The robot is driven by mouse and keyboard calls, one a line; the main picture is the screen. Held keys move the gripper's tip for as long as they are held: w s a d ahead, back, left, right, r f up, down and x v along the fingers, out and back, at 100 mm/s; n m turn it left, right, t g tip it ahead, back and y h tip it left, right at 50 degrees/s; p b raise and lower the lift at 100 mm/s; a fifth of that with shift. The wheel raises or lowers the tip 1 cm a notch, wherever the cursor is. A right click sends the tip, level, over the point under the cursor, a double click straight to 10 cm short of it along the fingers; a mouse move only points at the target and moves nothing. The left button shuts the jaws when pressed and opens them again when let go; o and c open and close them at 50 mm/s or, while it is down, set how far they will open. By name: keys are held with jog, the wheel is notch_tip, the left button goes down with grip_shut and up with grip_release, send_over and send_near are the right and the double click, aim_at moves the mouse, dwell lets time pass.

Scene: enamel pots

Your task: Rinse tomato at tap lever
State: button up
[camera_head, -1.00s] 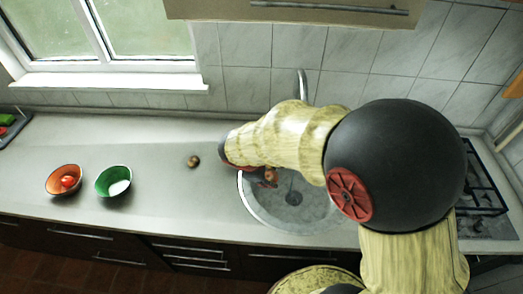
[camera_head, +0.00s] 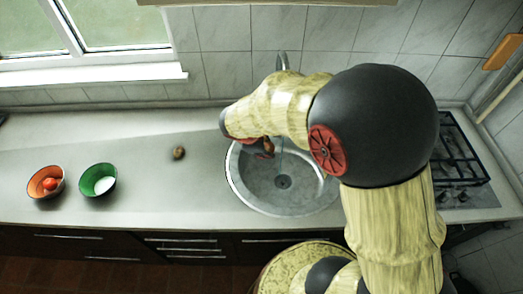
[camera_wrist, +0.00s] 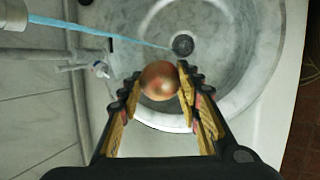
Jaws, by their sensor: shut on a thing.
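My gripper (camera_wrist: 160,88) is shut on a round coppery-red thing (camera_wrist: 160,80) in the wrist view; it may be the tomato, but its kind is not certain. It is held over the sink, beside a thin blue water stream (camera_wrist: 135,40) and apart from it in the picture. The stream runs from the tap (camera_wrist: 35,22) toward the drain. A small silver lever (camera_wrist: 100,69) shows below the tap spout. In the head view, the tap (camera_head: 282,62) rises behind my arm, and my gripper (camera_head: 265,150) is over the sink's left side.
The round steel sink (camera_head: 245,190) is set in the grey counter (camera_head: 150,195). An orange bowl (camera_head: 37,190) holds a red round thing (camera_head: 50,184). A brown round thing (camera_head: 178,153) lies alone. A gas hob (camera_head: 455,165) is right.

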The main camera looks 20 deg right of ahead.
jog(key=w+d+f, duration=0.1)
jog(key=w+d, duration=0.3)
jog(key=d, duration=0.3)
jog(key=shift+f, duration=0.3)
jog(key=shift+s+d, duration=0.15)
jog(key=shift+s, duration=0.05)
dwell(0.6)
jog(key=shift+s+d, duration=0.2)
jog(key=shift+s, duration=0.15)
jog(key=shift+w, duration=0.1)
jog(key=shift+w+a, duration=0.3)
jog(key=shift+w, duration=0.15)
jog(key=shift+s+d, duration=0.1)
jog(key=shift+s, duration=0.1)
jog(key=shift+s+d, duration=0.2)
jog(key=shift+s, duration=0.15)
jog(key=shift+a, duration=0.1)
dwell(0.3)
